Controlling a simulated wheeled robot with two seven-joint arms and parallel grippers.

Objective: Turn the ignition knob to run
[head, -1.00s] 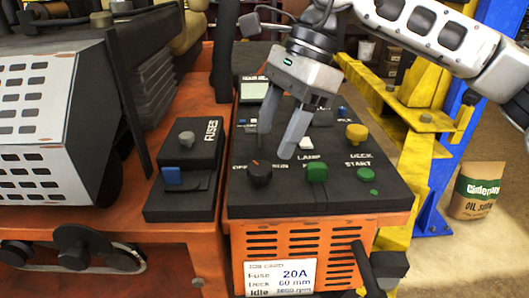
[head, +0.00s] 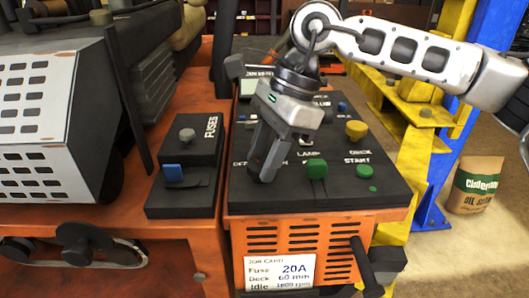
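The black ignition knob, seen on the panel's front left a second ago, is now hidden by my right gripper. Of its lettering, only part of "OFF" shows left of the fingers. My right gripper (head: 260,172) points down over that spot, with its two grey fingers close together in this view. I cannot tell whether they are closed on the knob or only around it. The black control panel (head: 325,192) carries the knob. My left gripper is not in view.
A green lamp switch (head: 316,169), green start button (head: 363,171) and yellow deck knob (head: 355,130) stand right of the gripper. A fuse box (head: 204,138) stands left. A job card (head: 280,272) hangs on the orange front. A yellow lift frame (head: 415,115) stands at right.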

